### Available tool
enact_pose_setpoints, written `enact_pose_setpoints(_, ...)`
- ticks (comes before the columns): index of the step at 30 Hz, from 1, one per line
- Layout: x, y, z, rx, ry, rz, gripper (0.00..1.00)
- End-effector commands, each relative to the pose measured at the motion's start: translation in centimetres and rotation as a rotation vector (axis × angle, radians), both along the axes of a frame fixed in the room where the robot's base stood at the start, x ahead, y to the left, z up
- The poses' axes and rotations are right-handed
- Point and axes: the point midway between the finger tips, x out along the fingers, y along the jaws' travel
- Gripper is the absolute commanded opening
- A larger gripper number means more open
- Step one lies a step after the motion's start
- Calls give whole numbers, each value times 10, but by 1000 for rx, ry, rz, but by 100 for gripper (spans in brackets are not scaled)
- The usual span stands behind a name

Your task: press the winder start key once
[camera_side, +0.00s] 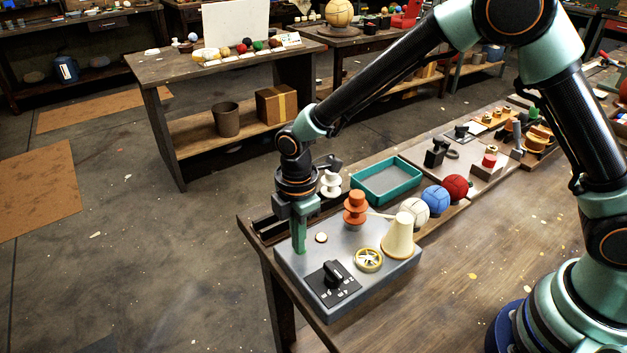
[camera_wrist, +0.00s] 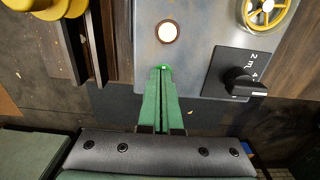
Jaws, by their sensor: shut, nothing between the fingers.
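The winder is a grey box (camera_side: 290,268) at the near left corner of the bench. A round cream key with a brown rim (camera_side: 321,238) sits on its top; it also shows in the wrist view (camera_wrist: 167,32), bright and uncovered. My gripper (camera_side: 301,251) is shut and empty, pointing down at the left part of the box top. In the wrist view its fingertips (camera_wrist: 162,70) lie just below the cream key, apart from it in the picture. A small bright green spot (camera_wrist: 163,67) shows at the tips; I cannot tell whether it is a separate part, or whether the tips touch the box.
The box carries a black rotary knob (camera_side: 333,274), a yellow handwheel (camera_side: 368,260), a cream cone (camera_side: 398,238) and an orange spool (camera_side: 355,208). White (camera_side: 414,211), blue (camera_side: 436,199) and red (camera_side: 456,187) balls and a teal tray (camera_side: 387,181) stand behind.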

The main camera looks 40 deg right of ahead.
Motion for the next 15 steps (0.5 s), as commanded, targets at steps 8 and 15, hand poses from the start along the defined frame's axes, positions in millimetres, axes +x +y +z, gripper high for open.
enact_pose_setpoints(8,-6,-3,0,-8,15,0,0)
enact_pose_setpoints(15,0,0,48,1,-2,0,0)
